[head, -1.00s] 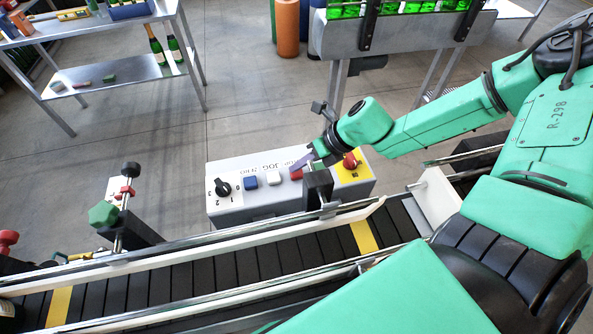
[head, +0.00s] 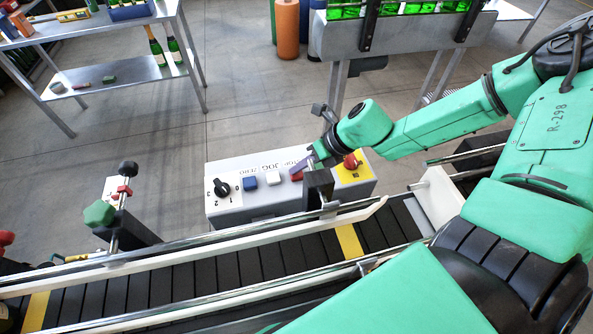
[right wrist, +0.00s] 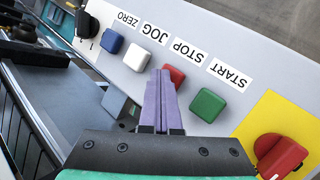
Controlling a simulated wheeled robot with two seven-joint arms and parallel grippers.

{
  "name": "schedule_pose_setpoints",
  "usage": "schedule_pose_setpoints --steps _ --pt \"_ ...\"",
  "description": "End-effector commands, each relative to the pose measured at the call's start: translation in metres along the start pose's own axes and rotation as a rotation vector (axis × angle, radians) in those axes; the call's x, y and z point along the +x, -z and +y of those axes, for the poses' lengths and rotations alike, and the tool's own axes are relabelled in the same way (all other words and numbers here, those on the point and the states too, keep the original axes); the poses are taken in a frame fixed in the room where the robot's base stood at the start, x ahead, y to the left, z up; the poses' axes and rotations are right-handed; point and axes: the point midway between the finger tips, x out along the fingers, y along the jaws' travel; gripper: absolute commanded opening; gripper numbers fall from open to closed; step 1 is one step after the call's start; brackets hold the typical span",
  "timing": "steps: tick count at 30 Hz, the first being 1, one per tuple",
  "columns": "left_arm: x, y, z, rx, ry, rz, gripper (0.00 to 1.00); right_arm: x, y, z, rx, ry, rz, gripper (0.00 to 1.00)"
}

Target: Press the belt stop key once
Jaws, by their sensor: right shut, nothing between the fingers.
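The grey-white control box (head: 235,173) stands behind the conveyor. Its red key, beside the STOP label, shows in the head view (head: 296,175) and in the right wrist view (right wrist: 178,76). My right gripper (right wrist: 164,74) is shut and empty, its purple fingers pointing at the panel. In the right wrist view the fingertips overlap the left part of the red key; I cannot tell whether they touch it. In the head view the right gripper (head: 306,163) is just above the red key. My left gripper is not in view.
The green START key (right wrist: 207,104), white JOG key (right wrist: 137,55) and blue ZERO key (right wrist: 113,42) flank it. A red knob on yellow (right wrist: 280,155) and a black selector (head: 221,187) sit at the ends. The slatted belt (head: 230,270) and its rails run in front.

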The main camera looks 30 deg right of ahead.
Motion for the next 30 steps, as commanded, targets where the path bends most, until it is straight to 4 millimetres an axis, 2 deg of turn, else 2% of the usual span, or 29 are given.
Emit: schedule_pose_setpoints --steps 12,23,30 --pt "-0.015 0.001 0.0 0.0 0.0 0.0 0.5 -0.015 -0.008 0.008 0.001 0.001 0.0 0.0" --pt "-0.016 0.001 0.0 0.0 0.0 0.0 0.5 -0.016 -0.009 0.009 0.0 0.0 0.0 0.0" --pt "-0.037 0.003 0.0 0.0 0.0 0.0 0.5 -0.036 -0.019 0.019 0.001 0.0 0.0 0.0"
